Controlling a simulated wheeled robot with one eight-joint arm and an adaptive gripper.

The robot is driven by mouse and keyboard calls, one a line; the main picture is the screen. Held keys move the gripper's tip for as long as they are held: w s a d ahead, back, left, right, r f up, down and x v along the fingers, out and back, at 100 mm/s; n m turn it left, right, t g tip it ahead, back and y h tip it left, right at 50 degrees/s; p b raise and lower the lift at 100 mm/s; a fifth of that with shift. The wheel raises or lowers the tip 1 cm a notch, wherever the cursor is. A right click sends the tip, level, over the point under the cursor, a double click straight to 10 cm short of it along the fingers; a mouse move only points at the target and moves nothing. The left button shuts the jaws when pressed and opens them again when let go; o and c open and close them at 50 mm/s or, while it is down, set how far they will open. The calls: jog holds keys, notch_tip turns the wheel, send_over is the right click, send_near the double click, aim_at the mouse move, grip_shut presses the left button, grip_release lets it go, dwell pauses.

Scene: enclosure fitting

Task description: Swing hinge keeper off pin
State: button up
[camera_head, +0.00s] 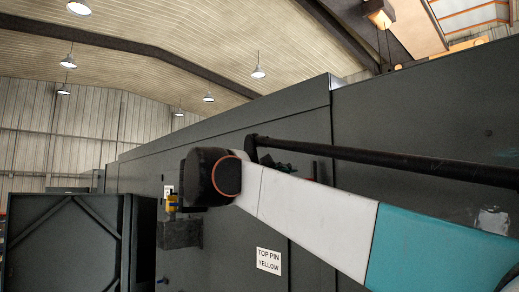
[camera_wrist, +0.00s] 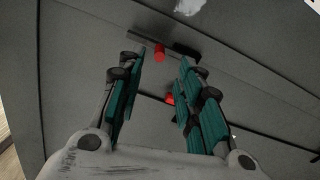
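In the wrist view my gripper (camera_wrist: 160,62) is open, with teal pads on both sides and nothing held. Beyond and between its fingers are a red peg (camera_wrist: 159,52) by a dark flat bar (camera_wrist: 180,48) and a second red piece (camera_wrist: 169,98) lower down, partly hidden by the right finger. I cannot tell which part is the hinge keeper. In the head view a yellow piece (camera_head: 171,203) stands on a dark block (camera_head: 180,234) on the grey enclosure (camera_head: 240,125). My arm hides most of my gripper there.
A label (camera_head: 269,260) reading "TOP PIN YELLOW" is on the enclosure face below my arm. A dark braced panel (camera_head: 65,245) stands at the lower left. A long black bar (camera_head: 400,164) crosses the right side; I cannot tell what it belongs to.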

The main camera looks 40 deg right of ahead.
jog(key=a, duration=0.3)
jog(key=shift+s+a, duration=0.3)
jog(key=shift+a, duration=0.1)
jog(key=shift+f, duration=0.1)
